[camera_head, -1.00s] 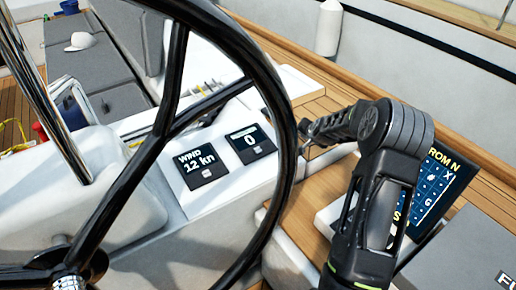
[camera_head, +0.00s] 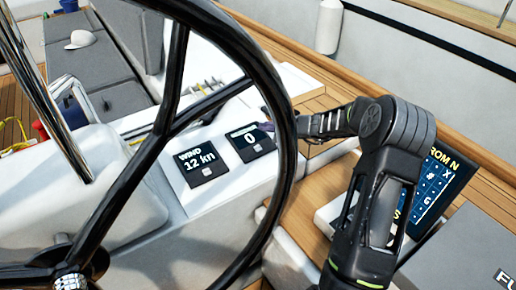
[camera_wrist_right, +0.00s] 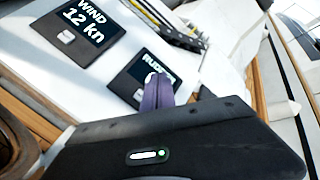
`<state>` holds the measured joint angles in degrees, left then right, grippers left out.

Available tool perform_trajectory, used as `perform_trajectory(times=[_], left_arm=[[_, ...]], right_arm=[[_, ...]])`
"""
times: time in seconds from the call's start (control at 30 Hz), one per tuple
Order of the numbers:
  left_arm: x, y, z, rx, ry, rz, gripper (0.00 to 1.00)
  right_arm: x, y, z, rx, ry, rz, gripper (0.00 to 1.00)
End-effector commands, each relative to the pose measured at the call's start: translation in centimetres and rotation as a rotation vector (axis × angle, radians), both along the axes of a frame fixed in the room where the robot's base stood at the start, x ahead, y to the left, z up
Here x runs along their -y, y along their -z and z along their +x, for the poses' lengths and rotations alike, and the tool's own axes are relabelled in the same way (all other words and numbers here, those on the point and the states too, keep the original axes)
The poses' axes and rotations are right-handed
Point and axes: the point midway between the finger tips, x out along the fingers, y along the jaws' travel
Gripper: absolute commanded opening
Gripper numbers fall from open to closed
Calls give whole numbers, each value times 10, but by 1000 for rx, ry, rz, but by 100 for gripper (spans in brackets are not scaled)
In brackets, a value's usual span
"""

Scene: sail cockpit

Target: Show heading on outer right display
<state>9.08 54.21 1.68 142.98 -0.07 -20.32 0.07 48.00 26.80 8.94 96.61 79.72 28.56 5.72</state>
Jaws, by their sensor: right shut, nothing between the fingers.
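The outer right display (camera_head: 249,141) is a small black square on the white console, showing a large 0 in the head view. In the right wrist view the display (camera_wrist_right: 139,84) reads RUDDER, with its lower part hidden behind my fingers. The display to its left (camera_head: 202,164) reads WIND 12 kn; it also shows in the wrist view (camera_wrist_right: 80,35). Each display has a small grey button below its figure. My right gripper (camera_wrist_right: 158,92) is shut and empty, its purple fingertips overlapping the display's lower right. Whether they touch it is unclear. My left gripper is out of view.
The black steering wheel (camera_head: 287,165) stands in front of the console, its rim crossing the view of my right gripper. A steel rail (camera_head: 50,100) stands at left.

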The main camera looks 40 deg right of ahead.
Motion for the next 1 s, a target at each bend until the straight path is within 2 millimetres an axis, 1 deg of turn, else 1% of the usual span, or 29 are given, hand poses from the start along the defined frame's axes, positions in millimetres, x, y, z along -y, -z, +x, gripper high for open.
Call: perform_trajectory(times=[0.17,0.37,0.77,0.8,0.9,1.0], left_arm=[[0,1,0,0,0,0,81],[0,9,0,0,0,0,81],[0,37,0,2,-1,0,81],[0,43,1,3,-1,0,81],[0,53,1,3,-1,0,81],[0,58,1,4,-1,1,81]], right_arm=[[0,2,0,-1,0,-1,0],[1,14,3,-2,0,-2,0],[1,64,14,-2,0,-2,0],[0,70,16,-2,0,-2,0],[1,80,18,-2,-1,-3,0],[1,85,20,-2,0,-2,0]])
